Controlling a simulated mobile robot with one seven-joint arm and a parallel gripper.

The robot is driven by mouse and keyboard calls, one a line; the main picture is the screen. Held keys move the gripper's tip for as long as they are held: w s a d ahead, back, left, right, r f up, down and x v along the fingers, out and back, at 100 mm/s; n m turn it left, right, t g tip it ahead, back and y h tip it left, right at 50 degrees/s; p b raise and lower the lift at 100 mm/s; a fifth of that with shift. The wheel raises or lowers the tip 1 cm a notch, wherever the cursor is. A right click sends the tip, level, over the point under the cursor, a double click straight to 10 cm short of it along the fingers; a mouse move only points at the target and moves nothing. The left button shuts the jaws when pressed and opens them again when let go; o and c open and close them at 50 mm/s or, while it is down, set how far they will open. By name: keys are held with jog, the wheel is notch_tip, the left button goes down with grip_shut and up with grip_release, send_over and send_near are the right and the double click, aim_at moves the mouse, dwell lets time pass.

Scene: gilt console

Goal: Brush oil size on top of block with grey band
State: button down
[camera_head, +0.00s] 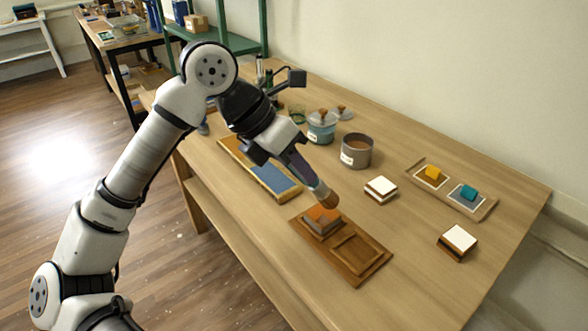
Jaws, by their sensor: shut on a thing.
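My gripper (288,150) is shut on a brush (322,190) with a pale ferrule and brown bristles, held slanting down to the right. The bristle tip is at or just above a block (318,226) in the left recess of a wooden tray (352,272). This block has an orange-brown top and a greyish side; whether the bristles touch it I cannot tell. A white-topped block with a brown band (381,188) stands behind the tray. Another white-topped block with a dark band (458,242) stands at the right. A grey pot (357,152) holds brown stuff.
The tray's right recess is empty. A teal jar (321,130) stands left of the pot. A wood-framed blue pad (272,177) lies below my gripper. A shallow tray (482,213) at right holds yellow and teal pieces. The table's right front is bare.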

jog(key=shift+r+p, duration=0.45)
jog(key=shift+r, duration=0.65)
jog(key=shift+a, duration=0.15)
